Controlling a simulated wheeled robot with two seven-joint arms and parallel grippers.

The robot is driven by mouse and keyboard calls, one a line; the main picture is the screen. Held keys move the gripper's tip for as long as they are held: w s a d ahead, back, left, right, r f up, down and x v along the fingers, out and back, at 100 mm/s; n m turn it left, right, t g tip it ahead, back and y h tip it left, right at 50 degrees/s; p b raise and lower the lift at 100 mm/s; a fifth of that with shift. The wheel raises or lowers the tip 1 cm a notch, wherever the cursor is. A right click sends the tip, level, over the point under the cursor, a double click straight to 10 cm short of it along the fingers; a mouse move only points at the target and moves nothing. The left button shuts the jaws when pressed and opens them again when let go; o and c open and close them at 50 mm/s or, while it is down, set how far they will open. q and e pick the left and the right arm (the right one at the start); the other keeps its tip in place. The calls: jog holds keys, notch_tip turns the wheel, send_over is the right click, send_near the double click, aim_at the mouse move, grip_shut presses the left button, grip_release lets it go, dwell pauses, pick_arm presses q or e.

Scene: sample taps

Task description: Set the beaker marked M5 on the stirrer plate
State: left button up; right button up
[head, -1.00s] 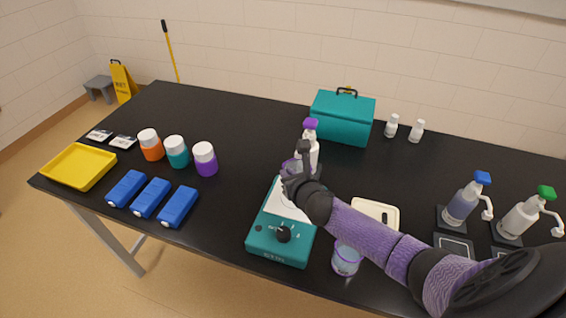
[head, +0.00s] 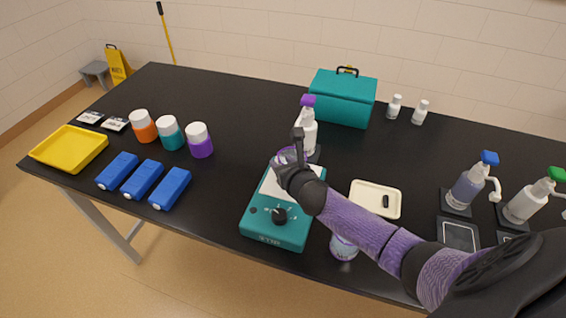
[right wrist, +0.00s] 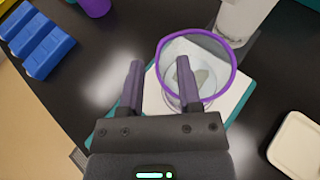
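The teal stirrer plate (head: 266,222) has a white top and a black knob and stands near the table's front edge. A clear beaker with a purple rim (right wrist: 222,88) sits over the white top, partly hidden by my gripper in the head view (head: 287,153). No M5 mark is readable on it. My right gripper (right wrist: 158,75) is open, its fingers apart on either side of the beaker's near wall, one overlapping the opening. I cannot tell whether they touch it. A second purple-rimmed beaker (head: 344,248) stands right of the stirrer, partly behind my arm. My left gripper is out of view.
A white bottle with a purple cap (head: 307,135) stands close behind the beaker. A cream tray (head: 366,202) holding a small dark piece lies to the right. Pump bottles are farther right, a teal box (head: 342,98) behind.

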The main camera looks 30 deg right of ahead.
jog(key=shift+s+r+p, duration=0.1)
jog(key=shift+r+p, duration=0.2)
jog(key=p+v, duration=0.3)
jog(key=v, duration=0.8)
jog(key=shift+s, duration=0.35)
